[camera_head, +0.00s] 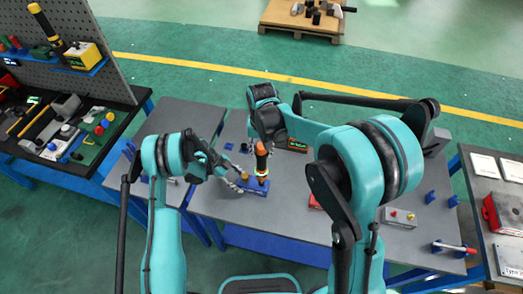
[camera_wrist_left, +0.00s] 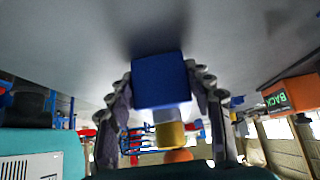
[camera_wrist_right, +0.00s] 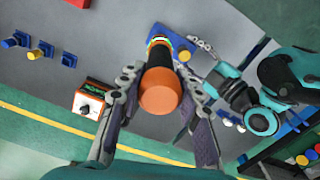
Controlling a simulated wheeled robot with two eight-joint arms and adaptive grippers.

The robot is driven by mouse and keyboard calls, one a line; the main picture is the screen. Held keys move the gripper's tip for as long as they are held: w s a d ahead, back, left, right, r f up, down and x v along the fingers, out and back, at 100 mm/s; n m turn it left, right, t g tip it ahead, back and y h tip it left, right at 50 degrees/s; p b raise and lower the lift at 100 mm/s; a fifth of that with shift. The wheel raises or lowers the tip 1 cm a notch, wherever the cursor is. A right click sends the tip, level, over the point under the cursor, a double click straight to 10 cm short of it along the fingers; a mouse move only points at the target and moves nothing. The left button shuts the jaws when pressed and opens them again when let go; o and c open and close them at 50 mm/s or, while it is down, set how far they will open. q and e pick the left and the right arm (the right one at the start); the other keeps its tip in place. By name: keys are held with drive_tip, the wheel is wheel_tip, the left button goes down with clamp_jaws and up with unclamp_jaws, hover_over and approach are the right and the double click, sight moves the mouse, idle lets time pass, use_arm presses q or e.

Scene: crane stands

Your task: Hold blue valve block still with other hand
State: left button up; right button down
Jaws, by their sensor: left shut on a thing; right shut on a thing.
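The blue valve block (camera_head: 262,188) stands on the grey table near its front edge, with a yellow fitting (camera_head: 245,176). In the left wrist view the block (camera_wrist_left: 158,80) sits between the two fingers of my left gripper (camera_head: 238,181), which is shut on it. My right gripper (camera_wrist_right: 158,75) is shut on a dark-handled tool with an orange end (camera_wrist_right: 160,92). The tool stands roughly upright over the block, with coloured bands at its lower end. Its orange end also shows in the head view (camera_head: 262,148). The contact between tool and block is hidden.
A small box with a green display (camera_head: 297,145) stands behind the tool. Several blue stands (camera_head: 430,197) are at the right of the table. A tool bench (camera_head: 70,130) is at the left, and another bench (camera_head: 507,210) at the right.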

sight(261, 146)
drive_tip(key=shift+r, duration=2.6)
use_arm(q)
drive_tip(key=o, duration=1.5)
drive_tip(key=shift+c, duration=0.2)
drive_tip(key=v, duration=1.2)
drive_tip(key=shift+f, duration=0.1)
